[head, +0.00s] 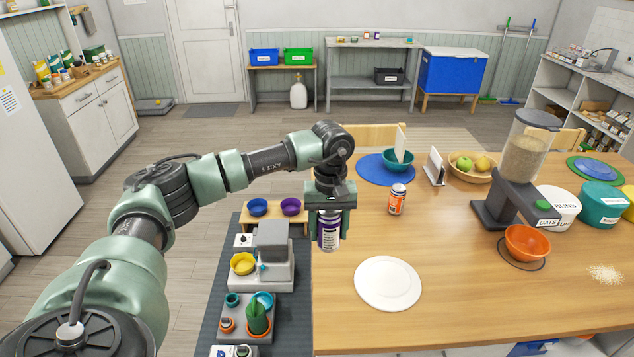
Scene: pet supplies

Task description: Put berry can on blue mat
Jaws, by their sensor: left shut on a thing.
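The berry can (329,237), a small can with a purple and white label and a dark lower rim, is upright between the fingers of my left gripper (329,226). The gripper is shut on it and hides its upper part. The can appears at the table's left edge, seemingly held above it. The blue mat (367,172) is a round mat at the far left of the table, beyond the can and to its right. A teal bowl (399,163) with a white card in it stands on the mat's right part. My right gripper is not in view.
An orange-labelled can (397,199) stands just in front of the mat. A white plate (387,284) lies nearer. A card holder (435,167), fruit bowl (463,165) and grain dispenser (520,165) stand to the right. The mat's left part is bare.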

